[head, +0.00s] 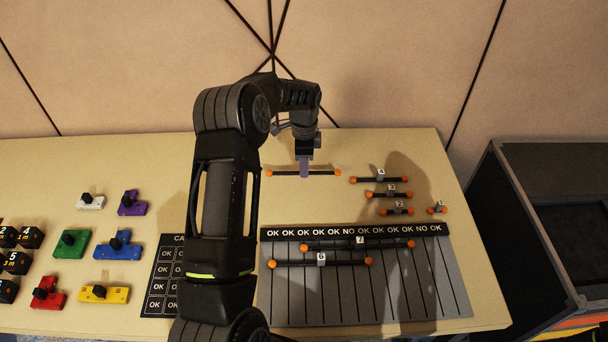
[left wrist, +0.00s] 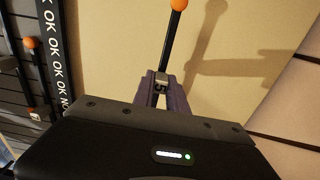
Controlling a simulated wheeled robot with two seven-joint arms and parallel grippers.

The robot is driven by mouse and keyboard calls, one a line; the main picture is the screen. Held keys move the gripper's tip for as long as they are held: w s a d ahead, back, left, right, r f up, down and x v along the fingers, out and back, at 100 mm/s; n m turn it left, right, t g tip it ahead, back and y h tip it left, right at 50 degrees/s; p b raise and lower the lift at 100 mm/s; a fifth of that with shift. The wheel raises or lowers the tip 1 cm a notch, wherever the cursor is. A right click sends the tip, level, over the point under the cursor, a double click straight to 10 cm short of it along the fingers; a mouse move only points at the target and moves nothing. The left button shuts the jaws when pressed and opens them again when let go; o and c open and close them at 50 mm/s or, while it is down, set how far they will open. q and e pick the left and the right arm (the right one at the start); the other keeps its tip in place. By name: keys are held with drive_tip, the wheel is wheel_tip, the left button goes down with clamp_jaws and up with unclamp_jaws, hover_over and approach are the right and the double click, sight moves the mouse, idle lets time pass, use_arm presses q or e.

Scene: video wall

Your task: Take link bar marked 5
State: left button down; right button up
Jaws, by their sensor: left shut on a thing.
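The link bar marked 5 (head: 325,173) is a thin black rod with orange ball ends and a small grey block at its middle. It is at the back of the table, level across the head view. My left gripper (head: 304,169) points down and is shut on its middle block. In the left wrist view the purple fingertips (left wrist: 162,93) close around the block marked 5, and the rod (left wrist: 168,45) runs up to one orange ball. The frames do not clearly show whether the bar touches the table. My right gripper is not in view.
Several shorter link bars (head: 383,180) lie right of bar 5. Bars marked 7 (head: 385,244) and 6 (head: 343,262) lie on the grey striped panel (head: 440,295) in front. Coloured blocks (head: 120,245) stand at left. A dark case (head: 510,220) is beside the table at right.

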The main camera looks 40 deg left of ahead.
use_arm(q)
wheel_tip(320, 180, up, 6)
drive_tip(key=shift+r+b, duration=0.15)
drive_tip(key=shift+b, duration=0.3)
drive_tip(key=shift+d, duration=0.1)
idle(0.4)
